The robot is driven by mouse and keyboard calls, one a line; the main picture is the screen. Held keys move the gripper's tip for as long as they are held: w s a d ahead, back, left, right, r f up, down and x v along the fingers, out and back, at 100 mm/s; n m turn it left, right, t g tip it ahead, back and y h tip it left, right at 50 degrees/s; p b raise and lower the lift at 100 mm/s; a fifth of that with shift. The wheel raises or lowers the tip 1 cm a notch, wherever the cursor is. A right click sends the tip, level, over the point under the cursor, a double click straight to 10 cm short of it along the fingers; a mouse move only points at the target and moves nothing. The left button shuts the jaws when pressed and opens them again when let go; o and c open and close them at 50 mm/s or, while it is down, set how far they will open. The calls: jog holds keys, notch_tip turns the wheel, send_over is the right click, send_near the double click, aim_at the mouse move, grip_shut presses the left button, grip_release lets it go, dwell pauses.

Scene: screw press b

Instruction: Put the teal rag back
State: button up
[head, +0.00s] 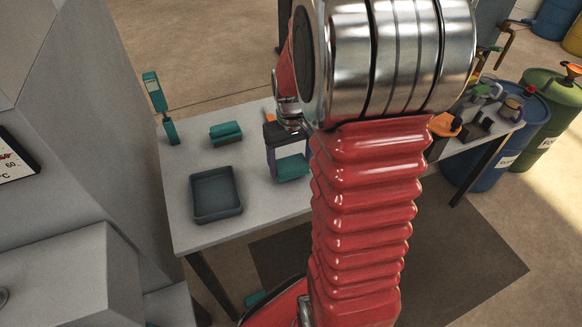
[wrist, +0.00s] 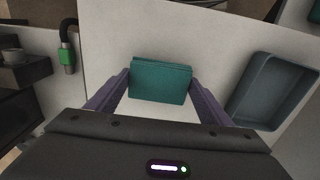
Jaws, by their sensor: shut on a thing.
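The folded teal rag (wrist: 160,82) lies between the two purple fingers of my gripper (wrist: 158,76) in the wrist view, with a finger against each side. My gripper (head: 288,160) is shut on it. In the head view the rag (head: 292,168) shows at the fingertips, over the white table near its front edge. I cannot tell whether it touches the tabletop. A second teal folded block (head: 226,132) lies on the table further left. My red arm hides part of the table to the right.
A grey-blue tray (head: 230,210) sits empty on the table's left part; it shows at the right of the wrist view (wrist: 238,116). A teal upright device (head: 155,95) stands at the back left. Drums (head: 545,110) stand beyond the table's right end.

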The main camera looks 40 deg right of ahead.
aim_at(290, 165)
jog(key=shift+f, duration=1.15)
jog(key=o, duration=1.1)
jog(key=shift+f, duration=0.1)
jog(key=shift+o, duration=0.2)
notch_tip(290, 165, up, 12)
jog(key=shift+a+r, duration=0.15)
jog(key=shift+r, duration=0.05)
